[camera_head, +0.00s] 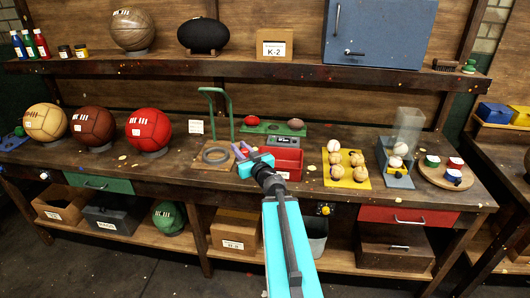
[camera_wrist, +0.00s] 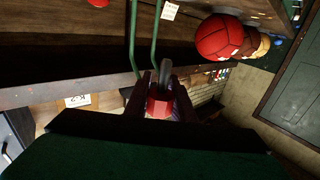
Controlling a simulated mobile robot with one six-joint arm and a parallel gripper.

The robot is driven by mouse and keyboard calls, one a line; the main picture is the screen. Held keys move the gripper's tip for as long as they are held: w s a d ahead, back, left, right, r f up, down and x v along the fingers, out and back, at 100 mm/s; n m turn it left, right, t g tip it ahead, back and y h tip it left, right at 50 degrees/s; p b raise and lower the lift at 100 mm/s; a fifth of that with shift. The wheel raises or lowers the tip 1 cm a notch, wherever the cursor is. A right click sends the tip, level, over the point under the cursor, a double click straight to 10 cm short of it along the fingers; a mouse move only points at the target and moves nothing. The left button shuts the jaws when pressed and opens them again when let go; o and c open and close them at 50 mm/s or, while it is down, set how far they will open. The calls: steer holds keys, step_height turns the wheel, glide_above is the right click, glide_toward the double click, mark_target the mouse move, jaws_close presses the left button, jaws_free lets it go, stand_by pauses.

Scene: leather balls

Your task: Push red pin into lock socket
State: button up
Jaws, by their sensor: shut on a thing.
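In the wrist view my gripper (camera_wrist: 163,92) is shut on the red pin. The red part of the pin (camera_wrist: 158,106) shows between the dark fingers, with a grey rod beside it pointing away from me. In the head view my gripper (camera_head: 241,151) is above the bench, just right of a green frame (camera_head: 220,110) and left of a red box. The pin is hard to make out there. The green frame's legs (camera_wrist: 134,45) rise close ahead of the fingers in the wrist view. I cannot pick out the lock socket for certain in either view.
A wooden board with a grey ring (camera_head: 216,155) lies beside the gripper. The red box (camera_head: 287,160) and a green tray (camera_head: 273,128) are close to the right and behind. A red ball (camera_head: 148,130) stands left. The shelf edge (camera_head: 200,66) runs above.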

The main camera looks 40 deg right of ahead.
steer(key=w+a+f+n+g+y+b, duration=0.1)
steer(key=w+a+n+y, duration=0.3)
steer(key=a, duration=0.6)
steer(key=a+f+n+y+b, duration=0.1)
steer(key=a+f+n+y, duration=0.15)
steer(key=a+y, duration=0.55)
steer(key=s+a+f+n+g+y, duration=0.2)
steer(key=s+a+n+g+y, duration=0.1)
steer(key=a, duration=0.3)
steer(key=s+a+f+n+g+y, duration=0.2)
steer(key=a+n+g+y, duration=0.1)
steer(key=a, duration=0.3)
steer(key=shift+s+a+f+n+y, duration=0.3)
steer(key=shift+s+a+n, duration=0.1)
steer(key=shift+n, duration=0.05)
